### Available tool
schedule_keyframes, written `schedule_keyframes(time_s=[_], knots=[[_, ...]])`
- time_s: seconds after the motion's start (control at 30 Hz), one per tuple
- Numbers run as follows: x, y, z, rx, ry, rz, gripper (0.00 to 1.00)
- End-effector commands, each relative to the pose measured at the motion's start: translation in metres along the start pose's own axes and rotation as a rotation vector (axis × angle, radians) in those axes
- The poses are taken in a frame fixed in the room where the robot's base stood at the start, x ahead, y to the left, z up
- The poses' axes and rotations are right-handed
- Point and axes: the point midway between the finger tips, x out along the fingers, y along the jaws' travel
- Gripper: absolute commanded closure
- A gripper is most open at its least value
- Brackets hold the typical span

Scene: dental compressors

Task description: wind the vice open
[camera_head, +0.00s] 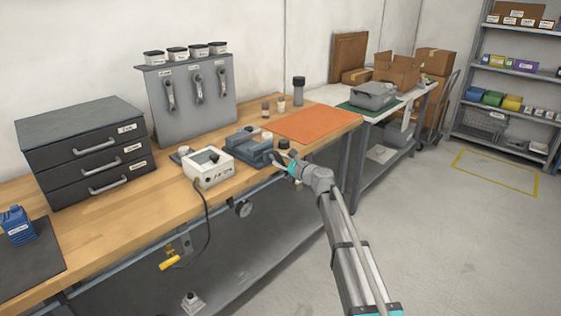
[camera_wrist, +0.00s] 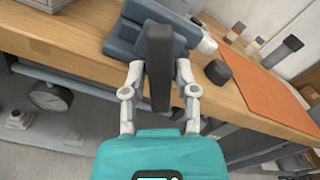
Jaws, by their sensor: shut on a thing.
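The blue-grey vice (camera_head: 243,144) is fixed at the front edge of the wooden bench. In the wrist view the vice (camera_wrist: 122,42) is at the top, partly hidden by its dark bar-shaped handle (camera_wrist: 159,50), which stands toward the camera. My gripper (camera_head: 283,163) is at the vice's front right. In the wrist view my gripper (camera_wrist: 159,80) has one finger on each side of the handle and is shut on it. The head view is too small to show the handle clearly, and the jaw gap is hard to tell.
A white control box (camera_head: 208,167) stands left of the vice. A small black cylinder (camera_wrist: 217,71) stands close to the right of the gripped handle. An orange mat (camera_head: 305,123) lies on the bench to the right. A gauge (camera_head: 243,208) hangs below the front edge.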

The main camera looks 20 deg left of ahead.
Motion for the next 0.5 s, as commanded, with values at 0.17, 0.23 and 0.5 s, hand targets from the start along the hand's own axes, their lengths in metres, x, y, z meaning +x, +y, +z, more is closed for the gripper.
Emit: schedule_keyframes(time_s=[0.17,0.23,0.5], knots=[[0.0004,-0.0004,-0.0007,-0.167,0.001,-0.002,1.0],[0.0004,-0.0002,-0.0007,-0.233,0.002,-0.002,1.0],[0.0004,0.0003,-0.001,-0.489,0.002,-0.002,1.0]])
